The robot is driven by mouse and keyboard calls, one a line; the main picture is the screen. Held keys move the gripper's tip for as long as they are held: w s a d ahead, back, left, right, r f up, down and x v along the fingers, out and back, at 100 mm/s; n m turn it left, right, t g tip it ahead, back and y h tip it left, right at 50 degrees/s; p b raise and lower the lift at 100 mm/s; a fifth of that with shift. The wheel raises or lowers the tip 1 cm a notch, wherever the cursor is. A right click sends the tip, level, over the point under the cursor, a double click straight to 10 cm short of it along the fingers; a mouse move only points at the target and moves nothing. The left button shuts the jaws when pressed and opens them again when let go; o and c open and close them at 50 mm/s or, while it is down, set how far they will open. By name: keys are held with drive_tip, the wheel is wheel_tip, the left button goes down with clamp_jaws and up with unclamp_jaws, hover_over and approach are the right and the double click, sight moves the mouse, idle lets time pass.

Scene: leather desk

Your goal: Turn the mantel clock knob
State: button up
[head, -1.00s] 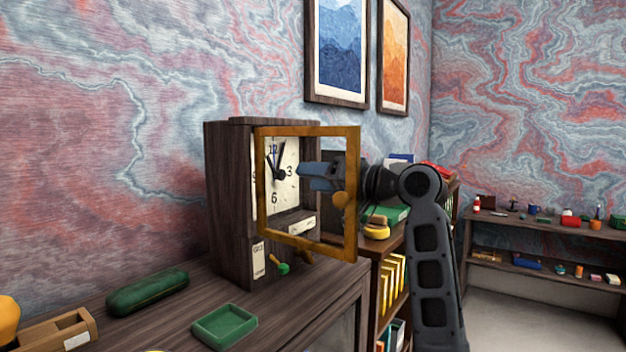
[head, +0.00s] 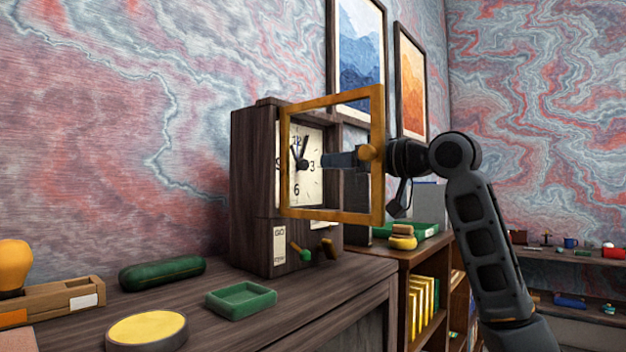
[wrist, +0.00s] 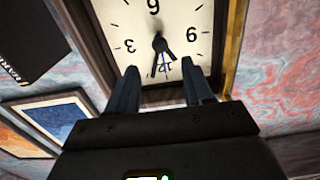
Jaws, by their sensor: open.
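The dark wooden mantel clock (head: 255,190) stands on the desk, its glazed-looking yellow door frame (head: 330,215) swung open. Its white dial (head: 312,190) has dark hands meeting at a dark hub (head: 302,163). A round orange knob (head: 368,152) sits on the door's outer side bar. A green-tipped knob (head: 304,254) and a brown one (head: 328,249) project from the lower front; which knob the task means is unclear. My gripper (head: 328,160) reaches through the door opening toward the dial. In the wrist view, my gripper (wrist: 160,85) is open and empty, fingers apart before the upside-down dial (wrist: 180,30).
A green tray (head: 240,300), a green case (head: 162,273), a yellow round lid (head: 146,331) and a wooden box (head: 65,298) lie on the desk. A bookcase (head: 425,265) stands to the right, under my arm.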

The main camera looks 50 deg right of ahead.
drive_tip(key=w, duration=0.7)
drive_tip(key=shift+w+a+p, duration=0.15)
drive_tip(key=shift+w+p, duration=0.1)
drive_tip(key=shift+p, duration=0.05)
clamp_jaws()
idle(0.4)
